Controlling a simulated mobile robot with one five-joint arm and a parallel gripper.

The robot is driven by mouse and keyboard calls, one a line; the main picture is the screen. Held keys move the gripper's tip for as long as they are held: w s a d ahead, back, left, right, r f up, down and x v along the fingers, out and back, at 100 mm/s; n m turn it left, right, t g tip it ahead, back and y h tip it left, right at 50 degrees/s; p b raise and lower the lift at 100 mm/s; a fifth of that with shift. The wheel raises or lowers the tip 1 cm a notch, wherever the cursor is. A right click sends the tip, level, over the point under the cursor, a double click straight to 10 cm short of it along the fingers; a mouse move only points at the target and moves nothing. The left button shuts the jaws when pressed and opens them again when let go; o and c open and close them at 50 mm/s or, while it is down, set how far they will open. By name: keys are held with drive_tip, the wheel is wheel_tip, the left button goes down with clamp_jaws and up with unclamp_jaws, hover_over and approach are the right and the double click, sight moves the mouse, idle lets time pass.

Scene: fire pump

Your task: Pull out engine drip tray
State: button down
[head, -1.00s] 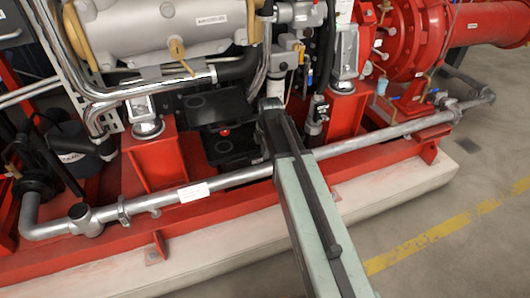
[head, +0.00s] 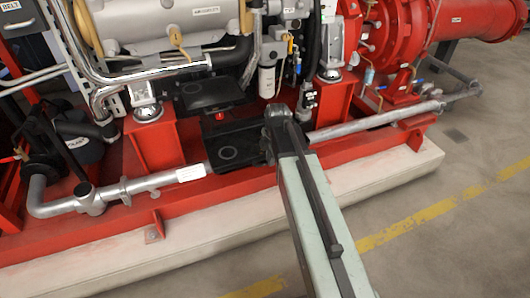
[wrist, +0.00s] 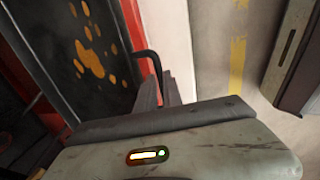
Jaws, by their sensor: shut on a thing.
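The engine drip tray (head: 243,138) is a flat black tray with a ring mark, low under the engine. It sticks out over the red base frame and covers part of the grey pipe. In the wrist view its dark surface (wrist: 60,50) carries orange-yellow stains. A thin black bent handle (wrist: 152,58) shows at its edge. My gripper (wrist: 160,92) is shut on this handle; the fingertips are partly hidden by the gripper body. In the head view my gripper (head: 270,142) is at the tray's right side, its tips hidden.
A similar black plate (head: 210,92) lies behind the tray, under the engine, with a red knob (head: 219,116) between. The grey pipe (head: 345,128) runs along the red base frame (head: 250,180). A pale plinth (head: 220,228) edges it. The floor (head: 480,190) at right is clear.

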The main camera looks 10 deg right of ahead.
drive_tip(key=s, duration=0.4)
drive_tip(key=shift+s+d, duration=0.35)
drive_tip(key=shift+s, duration=0.05)
drive_tip(key=c, duration=1.5)
unclamp_jaws()
drive_tip(key=shift+w, duration=0.1)
wheel_tip(320, 180, up, 8)
drive_tip(key=s+p, duration=0.1)
drive_tip(key=p, duration=0.6)
drive_tip(key=shift+s+f+p, duration=0.15)
drive_tip(key=shift+s+p, duration=0.05)
drive_tip(key=shift+p, duration=0.15)
drive_tip(key=shift+d, duration=0.15)
